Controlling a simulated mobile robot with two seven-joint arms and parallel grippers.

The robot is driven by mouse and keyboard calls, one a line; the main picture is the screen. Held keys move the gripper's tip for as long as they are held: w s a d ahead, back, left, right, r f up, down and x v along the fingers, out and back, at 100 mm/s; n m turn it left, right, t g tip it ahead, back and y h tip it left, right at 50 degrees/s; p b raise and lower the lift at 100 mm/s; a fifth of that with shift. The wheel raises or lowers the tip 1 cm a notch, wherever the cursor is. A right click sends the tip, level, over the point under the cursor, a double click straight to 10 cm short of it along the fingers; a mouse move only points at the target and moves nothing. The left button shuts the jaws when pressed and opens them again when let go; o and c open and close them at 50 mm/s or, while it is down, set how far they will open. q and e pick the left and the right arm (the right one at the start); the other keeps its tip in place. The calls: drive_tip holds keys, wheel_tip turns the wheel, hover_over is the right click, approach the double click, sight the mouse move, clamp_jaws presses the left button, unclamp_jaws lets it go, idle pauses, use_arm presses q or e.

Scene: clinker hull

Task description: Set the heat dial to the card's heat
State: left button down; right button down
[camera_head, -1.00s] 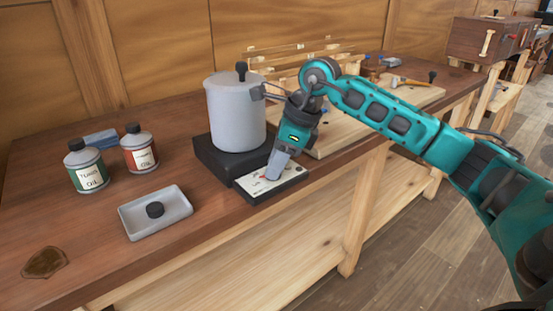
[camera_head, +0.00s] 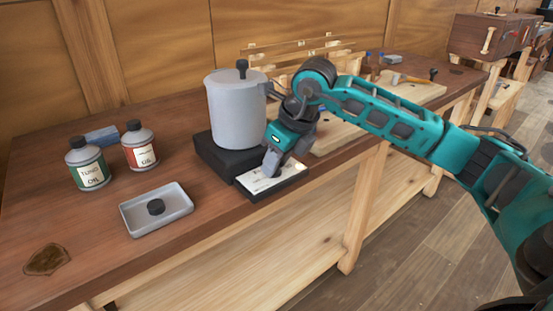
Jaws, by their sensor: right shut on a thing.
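The heat dial's white-faced panel (camera_head: 262,184) sits at the front of a black heater base (camera_head: 214,158) on the bench. A grey lidded pot (camera_head: 234,112) stands on the base. My right gripper (camera_head: 270,170) points down at the panel and is shut on the dial, which its fingers hide. The marks on the panel are too small to read, so I cannot tell the setting. I cannot make out a heat card. My left gripper is not in view.
A green-labelled bottle (camera_head: 86,164) and a red-labelled bottle (camera_head: 139,146) stand at left. A pale board (camera_head: 410,92) with tools lies at right. The bench's front left is mostly clear.

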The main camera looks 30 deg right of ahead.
idle(0.3)
drive_tip(key=c, duration=0.8)
unclamp_jaws()
drive_tip(key=shift+c, duration=0.2)
use_arm(q)
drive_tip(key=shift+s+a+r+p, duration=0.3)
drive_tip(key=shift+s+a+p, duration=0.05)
drive_tip(key=shift+p, duration=0.55)
use_arm(e)
drive_tip(key=v, duration=1.3)
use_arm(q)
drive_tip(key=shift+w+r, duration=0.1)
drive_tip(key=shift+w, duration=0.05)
use_arm(e)
drive_tip(key=shift+a, duration=0.1)
